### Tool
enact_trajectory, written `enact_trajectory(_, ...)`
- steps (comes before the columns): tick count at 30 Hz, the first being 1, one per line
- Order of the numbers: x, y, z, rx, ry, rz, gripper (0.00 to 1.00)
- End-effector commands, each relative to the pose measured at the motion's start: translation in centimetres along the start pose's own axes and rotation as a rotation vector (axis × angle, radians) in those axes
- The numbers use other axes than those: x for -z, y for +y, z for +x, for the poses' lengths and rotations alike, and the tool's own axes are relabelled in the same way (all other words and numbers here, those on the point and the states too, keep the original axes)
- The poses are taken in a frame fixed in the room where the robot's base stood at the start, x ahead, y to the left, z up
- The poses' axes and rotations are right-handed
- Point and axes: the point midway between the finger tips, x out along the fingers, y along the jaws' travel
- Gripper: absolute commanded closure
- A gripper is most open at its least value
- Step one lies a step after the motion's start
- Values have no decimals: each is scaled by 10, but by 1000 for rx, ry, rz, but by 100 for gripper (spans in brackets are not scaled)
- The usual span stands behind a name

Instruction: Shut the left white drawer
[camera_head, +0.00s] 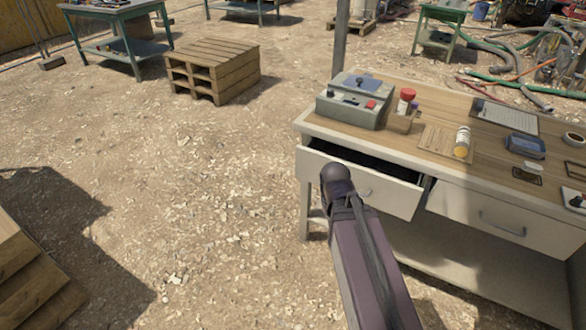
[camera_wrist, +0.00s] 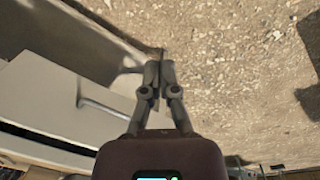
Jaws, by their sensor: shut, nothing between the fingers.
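The left white drawer (camera_head: 396,198) is pulled partly out of the workbench in the head view, with its dark inside showing behind the front panel. Its front also shows in the wrist view (camera_wrist: 50,95), at the left, with its handle (camera_wrist: 97,107) facing my gripper. My gripper (camera_wrist: 160,62) is shut and empty, out in front of the drawer front and to the right of the handle in the wrist view. No clear contact with the drawer shows. In the head view my arm covers part of the drawer front, and my gripper is hidden.
The right white drawer (camera_head: 460,205) looks shut. A wooden pallet stack (camera_head: 213,72) stands farther back.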

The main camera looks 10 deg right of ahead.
Motion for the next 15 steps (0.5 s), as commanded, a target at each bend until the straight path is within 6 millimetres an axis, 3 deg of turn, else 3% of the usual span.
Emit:
enact_trajectory(1, 6, 2, 12, -29, 7, -37, 100)
enact_trajectory(9, 48, 9, 50, -281, 48, -358, 100)
enact_trajectory(15, 87, 8, 71, -518, 44, -652, 100)
